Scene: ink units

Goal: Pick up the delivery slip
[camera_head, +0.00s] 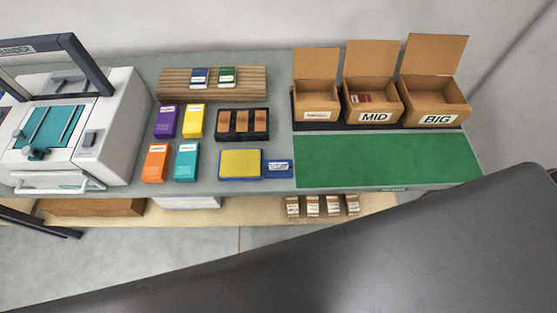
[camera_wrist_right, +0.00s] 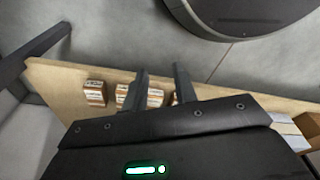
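I cannot tell for sure which thing is the delivery slip. A small blue piece with a white label (camera_head: 279,169) lies on the counter beside the yellow pad (camera_head: 240,163). A small red and white piece (camera_head: 362,98) lies in the MID box (camera_head: 375,103). My right gripper (camera_wrist_right: 162,80) is open in the right wrist view, its two dark fingers apart above the lower shelf and empty; it does not show in the head view. Dark thin pieces at the left edge of the head view look like my left gripper (camera_head: 62,230); their gap is unclear.
Several small bundles (camera_head: 313,206) stand on the lower shelf (camera_head: 255,216); they also show behind the right fingers in the wrist view (camera_wrist_right: 95,92). A green mat (camera_head: 390,160) is bare. A white machine (camera_head: 105,135) stands left. Coloured packs (camera_head: 187,160) stand mid-counter.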

